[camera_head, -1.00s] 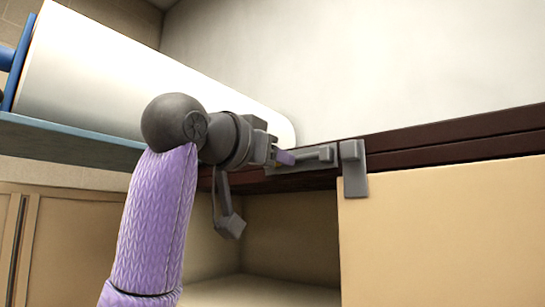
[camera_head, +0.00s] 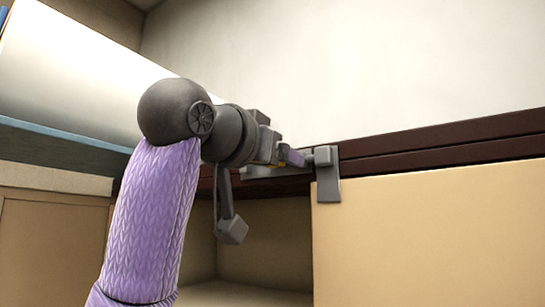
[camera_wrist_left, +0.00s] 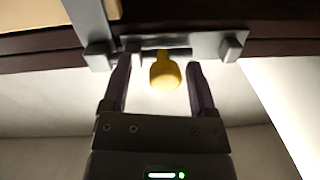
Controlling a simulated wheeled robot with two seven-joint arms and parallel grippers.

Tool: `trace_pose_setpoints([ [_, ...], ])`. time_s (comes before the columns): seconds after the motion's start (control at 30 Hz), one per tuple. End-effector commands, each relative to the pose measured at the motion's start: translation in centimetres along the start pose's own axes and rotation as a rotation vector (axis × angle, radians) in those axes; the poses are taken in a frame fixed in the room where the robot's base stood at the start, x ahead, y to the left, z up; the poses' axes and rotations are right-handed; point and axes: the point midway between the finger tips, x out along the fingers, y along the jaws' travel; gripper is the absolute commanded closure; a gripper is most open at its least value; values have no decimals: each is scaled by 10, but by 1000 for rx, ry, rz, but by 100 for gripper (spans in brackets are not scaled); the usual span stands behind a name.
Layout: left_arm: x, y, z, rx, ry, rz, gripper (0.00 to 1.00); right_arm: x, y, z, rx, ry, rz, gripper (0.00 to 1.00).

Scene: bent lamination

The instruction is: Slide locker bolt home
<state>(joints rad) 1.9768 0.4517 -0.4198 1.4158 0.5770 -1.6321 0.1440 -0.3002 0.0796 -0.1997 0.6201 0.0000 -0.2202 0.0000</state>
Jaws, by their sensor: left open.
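The locker bolt sits on a grey metal plate (camera_head: 265,173) along the dark red edge above the open compartment. Its yellow knob (camera_wrist_left: 164,72) stands between the fingers of my left gripper (camera_wrist_left: 160,64) in the wrist view. The gripper is open, with a finger on each side of the knob and small gaps visible. In the head view, the left gripper (camera_head: 292,157) is at the bolt and hides the knob. The grey catch (camera_head: 328,178) on the tan door is just right of the fingers; it also shows in the wrist view (camera_wrist_left: 92,32). A small grey block overlaps its top.
The tan door panel (camera_head: 430,225) fills the lower right, with the open compartment (camera_head: 265,240) to its left. A plain pale wall stands behind.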

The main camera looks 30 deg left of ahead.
Motion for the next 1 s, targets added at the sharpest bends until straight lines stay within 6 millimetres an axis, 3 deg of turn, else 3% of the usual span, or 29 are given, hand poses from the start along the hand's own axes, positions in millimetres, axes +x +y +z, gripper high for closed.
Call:
trace_pose_setpoints([
  [0.13, -12, 0, 2, -1, 4, 0, 25, 9, 0, 1, 0, 0, 0, 100],
  [0.3, -56, 1, 5, 0, 7, -1, 25, 34, 0, 3, 0, 0, 0, 100],
  [0.5, -93, 1, 2, 0, 3, 1, 25, 47, 0, 4, 0, 0, 1, 100],
  [1.0, -99, 0, 0, 0, 0, 0, 25, 46, 0, 4, -1, 0, 1, 100],
])
